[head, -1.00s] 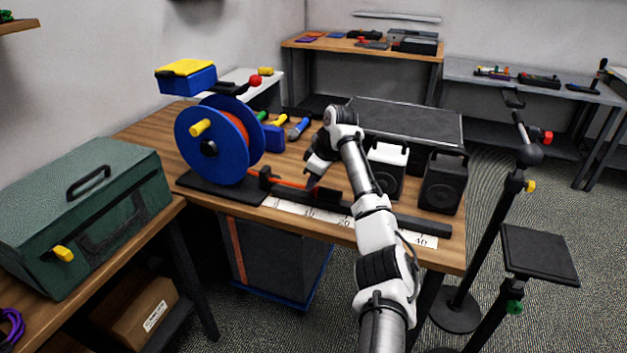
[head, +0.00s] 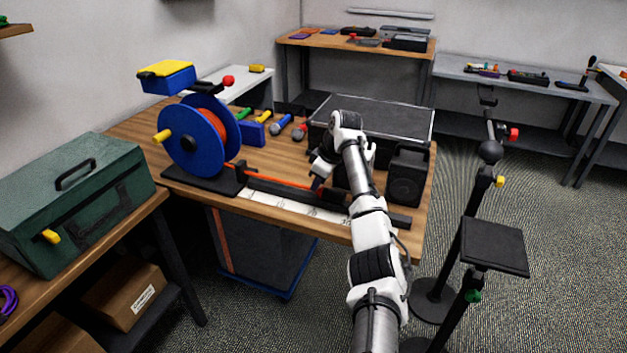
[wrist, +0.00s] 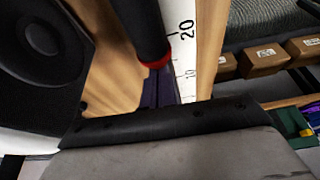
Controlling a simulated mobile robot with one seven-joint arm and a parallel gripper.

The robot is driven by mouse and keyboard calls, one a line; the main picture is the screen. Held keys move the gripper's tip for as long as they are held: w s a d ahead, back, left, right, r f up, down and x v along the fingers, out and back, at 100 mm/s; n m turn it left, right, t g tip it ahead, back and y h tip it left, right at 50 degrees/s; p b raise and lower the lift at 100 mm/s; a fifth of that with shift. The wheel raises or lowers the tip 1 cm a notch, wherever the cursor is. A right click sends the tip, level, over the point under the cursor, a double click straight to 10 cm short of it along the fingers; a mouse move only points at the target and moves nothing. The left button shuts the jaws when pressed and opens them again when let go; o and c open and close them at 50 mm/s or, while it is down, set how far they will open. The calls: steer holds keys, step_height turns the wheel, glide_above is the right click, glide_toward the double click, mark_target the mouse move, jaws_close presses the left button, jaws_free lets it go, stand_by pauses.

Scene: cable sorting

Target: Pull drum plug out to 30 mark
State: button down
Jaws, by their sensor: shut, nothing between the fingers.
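The blue drum (head: 190,140) with orange cable (head: 214,122) stands on a dark base at the bench's left end. The orange cable (head: 285,182) runs right from it along a dark rail (head: 400,220). My gripper (head: 317,184) is shut and low at the cable's right end. The plug is not clear in the head view. In the wrist view a black rounded piece with a red ring (wrist: 154,64) lies over the rail; I cannot tell whether it is the plug.
A black speaker (head: 407,176) stands right of my arm and a large dark case (head: 375,115) behind it. Several coloured-handled tools (head: 280,124) lie behind the rail. A green toolbox (head: 75,200) sits on the left bench. My arm covers the strip's right part.

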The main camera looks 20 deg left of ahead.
mark_target(344, 193)
steer(key=shift+s+d+p, duration=0.1)
steer(key=shift+d+p, duration=0.45)
steer(key=shift+d, duration=3.45)
